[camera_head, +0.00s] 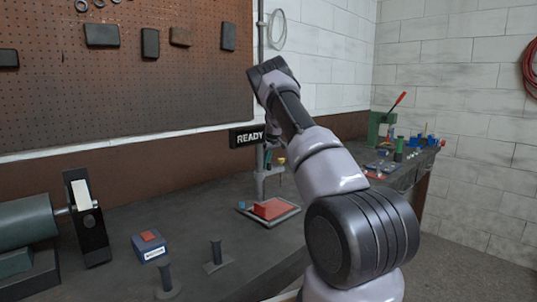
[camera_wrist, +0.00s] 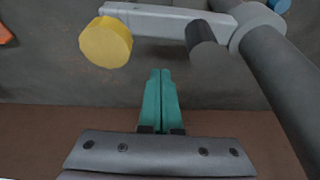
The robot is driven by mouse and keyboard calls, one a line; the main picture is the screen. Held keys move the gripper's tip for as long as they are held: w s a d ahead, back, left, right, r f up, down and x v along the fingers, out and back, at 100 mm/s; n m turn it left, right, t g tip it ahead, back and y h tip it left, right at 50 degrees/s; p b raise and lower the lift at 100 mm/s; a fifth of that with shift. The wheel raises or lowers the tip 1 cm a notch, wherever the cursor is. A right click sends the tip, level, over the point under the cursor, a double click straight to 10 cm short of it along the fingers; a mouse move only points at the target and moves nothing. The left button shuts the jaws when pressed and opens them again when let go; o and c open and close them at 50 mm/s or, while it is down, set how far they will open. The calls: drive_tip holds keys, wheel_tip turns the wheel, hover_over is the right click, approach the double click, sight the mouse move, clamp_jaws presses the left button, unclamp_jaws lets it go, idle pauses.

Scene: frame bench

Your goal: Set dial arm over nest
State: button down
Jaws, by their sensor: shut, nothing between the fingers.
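The dial arm (camera_wrist: 165,24) is a light grey bar in the wrist view, with a yellow round knob (camera_wrist: 106,42) at its left end. A dark cylinder (camera_wrist: 207,42) hangs near its right end, beside a grey collar on a dark post (camera_wrist: 285,90). My gripper (camera_wrist: 160,72) has teal fingers, shut and empty, just below the bar in the picture and apart from the knob. In the head view the stand's post (camera_head: 261,175) rises behind a tray (camera_head: 287,217) holding a red block (camera_head: 272,208). I cannot tell which part is the nest.
A blue box with a red top (camera_head: 149,247) and two dark pegs (camera_head: 215,254) stand on the bench at the front left. A green cylindrical machine (camera_head: 25,225) is at far left. A READY sign (camera_head: 246,137) hangs behind. Small parts (camera_head: 380,168) crowd the right end.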

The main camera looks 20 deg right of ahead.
sight(275, 169)
drive_tip(key=shift+s+d+r, duration=0.1)
drive_tip(key=shift+s+d, duration=0.05)
drive_tip(key=shift+s, duration=0.5)
drive_tip(key=shift+s+d+r, duration=0.1)
drive_tip(key=shift+s+d, duration=0.1)
drive_tip(key=shift+s, duration=0.4)
drive_tip(key=shift+s+d+r, duration=0.1)
drive_tip(key=shift+s+d, duration=0.05)
drive_tip(key=shift+s, duration=0.5)
drive_tip(key=shift+s+d+m, duration=0.2)
drive_tip(key=shift+s+m, duration=0.25)
drive_tip(key=shift+m, duration=0.25)
drive_tip(key=shift+s+d+m+h, duration=0.2)
drive_tip(key=shift+s+m+h, duration=0.4)
drive_tip(key=shift+s+m, duration=0.3)
drive_tip(key=s+a+m+g+h, duration=0.2)
drive_tip(key=s+m, duration=0.6)
drive_tip(key=m, duration=0.4)
drive_tip(key=shift+s+a+m+h, duration=0.25)
drive_tip(key=shift+a+m+h, duration=0.25)
drive_tip(key=shift+a, duration=0.5)
